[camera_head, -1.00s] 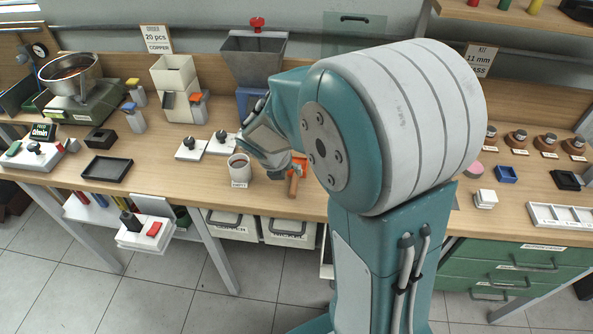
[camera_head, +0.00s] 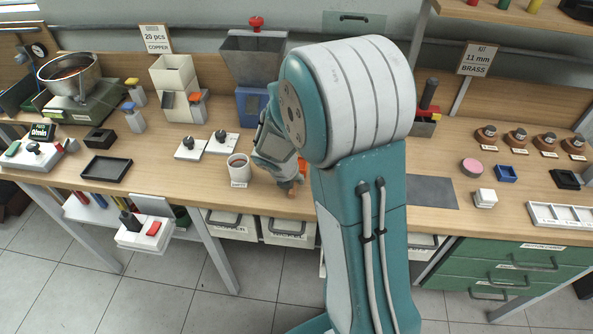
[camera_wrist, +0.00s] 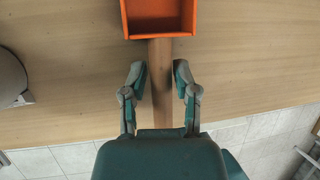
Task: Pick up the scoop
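The scoop has an orange box-shaped pan (camera_wrist: 158,12) and a straight wooden handle (camera_wrist: 160,55). In the wrist view it lies on the wooden bench, pan at the top, handle pointing down toward my palm. My gripper (camera_wrist: 160,76) is open, with one finger on each side of the handle and a visible gap on both sides. The handle runs between the fingers and toward the palm.
A grey cup (camera_head: 239,167) stands just left of my gripper; it also shows at the left of the wrist view (camera_wrist: 10,85). Two white switch plates (camera_head: 222,143) lie behind it. A grey hopper (camera_head: 253,58) stands at the back. The bench edge is close in front.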

